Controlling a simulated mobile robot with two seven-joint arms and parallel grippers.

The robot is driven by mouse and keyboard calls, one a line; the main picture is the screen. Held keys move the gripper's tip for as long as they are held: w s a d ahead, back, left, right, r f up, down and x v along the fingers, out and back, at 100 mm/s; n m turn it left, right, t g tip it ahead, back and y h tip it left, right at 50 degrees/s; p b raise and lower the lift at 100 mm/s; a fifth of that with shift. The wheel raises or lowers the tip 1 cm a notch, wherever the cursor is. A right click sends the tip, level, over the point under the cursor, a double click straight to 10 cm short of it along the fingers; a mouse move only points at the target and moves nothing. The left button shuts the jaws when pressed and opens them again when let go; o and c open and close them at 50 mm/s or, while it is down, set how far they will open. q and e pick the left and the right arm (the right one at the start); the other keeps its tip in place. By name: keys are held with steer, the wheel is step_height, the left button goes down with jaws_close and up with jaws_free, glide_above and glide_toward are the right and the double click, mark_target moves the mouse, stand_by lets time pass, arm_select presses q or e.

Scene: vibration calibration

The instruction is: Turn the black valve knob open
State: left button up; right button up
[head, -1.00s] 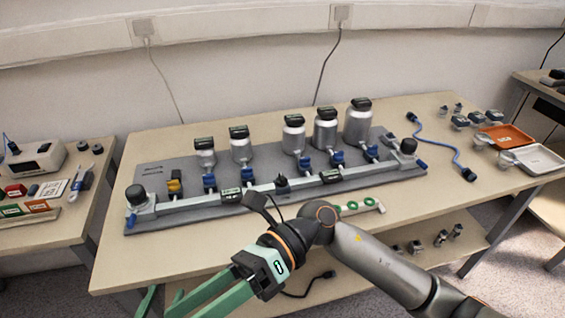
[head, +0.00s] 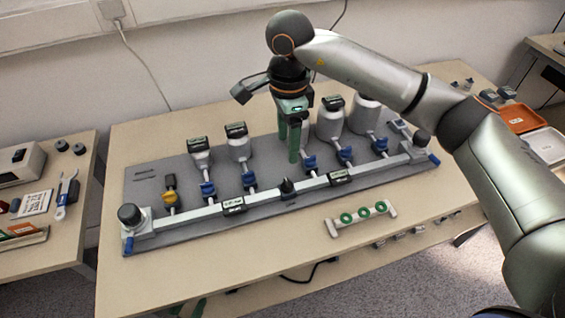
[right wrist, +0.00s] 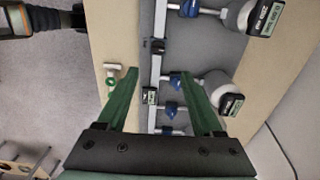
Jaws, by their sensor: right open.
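A small black pointed knob (head: 286,186) stands at the middle of the silver rail on the grey board. Larger round black knobs sit at the rail's left end (head: 129,215) and right end (head: 420,138). I cannot tell for certain which one the task means. My right gripper (head: 290,150) points down over the board, open and empty, behind the middle knob and in front of a canister it partly hides. In the right wrist view its green fingers (right wrist: 155,82) are spread apart above the rail. Green tips of my left gripper (head: 188,307) show at the bottom edge, mostly cut off.
Several blue valves (head: 208,189), one yellow valve (head: 171,197) and silver canisters (head: 240,146) line the board. A white holder with green rings (head: 361,215) lies in front. The table's front left (head: 150,280) is clear.

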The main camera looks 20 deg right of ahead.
mark_target(287, 182)
steer(key=f, duration=1.2)
steer(key=shift+s, duration=0.25)
jaws_close()
